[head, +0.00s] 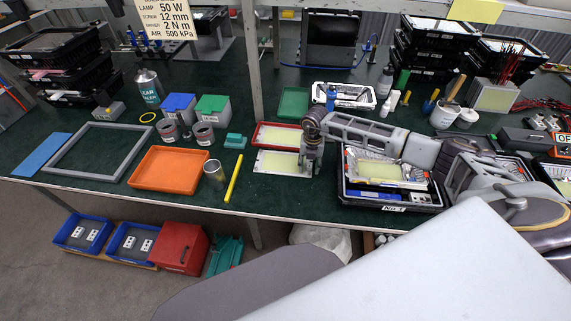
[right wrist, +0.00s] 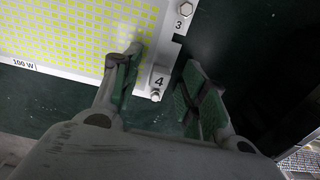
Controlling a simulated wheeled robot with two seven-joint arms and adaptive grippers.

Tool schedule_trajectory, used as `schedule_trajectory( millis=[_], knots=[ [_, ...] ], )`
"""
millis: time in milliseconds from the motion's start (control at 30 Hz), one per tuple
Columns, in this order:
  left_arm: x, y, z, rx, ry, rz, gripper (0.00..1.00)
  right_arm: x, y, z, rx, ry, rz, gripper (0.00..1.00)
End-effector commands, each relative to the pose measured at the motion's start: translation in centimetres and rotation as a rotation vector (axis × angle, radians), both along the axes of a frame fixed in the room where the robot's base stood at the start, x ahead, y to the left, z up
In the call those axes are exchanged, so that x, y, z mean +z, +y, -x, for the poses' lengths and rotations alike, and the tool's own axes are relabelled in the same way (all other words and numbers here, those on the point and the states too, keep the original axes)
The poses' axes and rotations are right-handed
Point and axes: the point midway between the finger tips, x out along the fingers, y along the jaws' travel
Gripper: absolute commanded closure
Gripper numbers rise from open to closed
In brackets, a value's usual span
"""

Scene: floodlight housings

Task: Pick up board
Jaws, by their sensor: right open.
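A white board with a grid of yellow LED squares (head: 276,163) lies on the dark green bench top, in front of a red-rimmed tray. In the right wrist view the board (right wrist: 75,38) carries a "100 W" label and bolted corners marked 3 and 4. My right gripper (head: 312,163) is over the board's right end. In the wrist view the open gripper (right wrist: 163,72) has one finger over the board and the other beyond its edge, with corner 4 between them. I cannot tell whether the fingers touch it. My left gripper is not in view.
A black crate (head: 392,205) with another yellow board stands right of the gripper. A red-rimmed tray (head: 260,134) lies behind the board. Left are a yellow stick (head: 234,180), a metal can (head: 214,171) and an orange tray (head: 168,186). Bare bench lies in front of the board.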

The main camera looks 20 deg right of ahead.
Motion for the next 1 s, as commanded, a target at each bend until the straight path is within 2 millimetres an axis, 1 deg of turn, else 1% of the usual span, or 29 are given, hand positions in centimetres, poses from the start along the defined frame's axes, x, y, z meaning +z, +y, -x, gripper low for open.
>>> schedule_trajectory(
  millis=[167, 500, 833, 1000],
  knots=[
    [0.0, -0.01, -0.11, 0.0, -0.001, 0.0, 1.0, 0.02, 0.01, 0.01, 0.0, 0.0, 0.0, 0.57],
    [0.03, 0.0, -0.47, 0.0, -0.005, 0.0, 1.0, 0.03, 0.01, -0.01, 0.0, 0.0, 0.0, 1.0],
    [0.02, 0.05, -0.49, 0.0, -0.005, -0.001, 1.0, 0.12, 0.02, -0.05, 0.0, -0.001, 0.0, 1.0],
    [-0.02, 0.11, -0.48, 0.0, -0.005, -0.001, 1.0, 0.78, 0.02, -0.07, 0.0, -0.002, -0.001, 1.0]
  ],
)
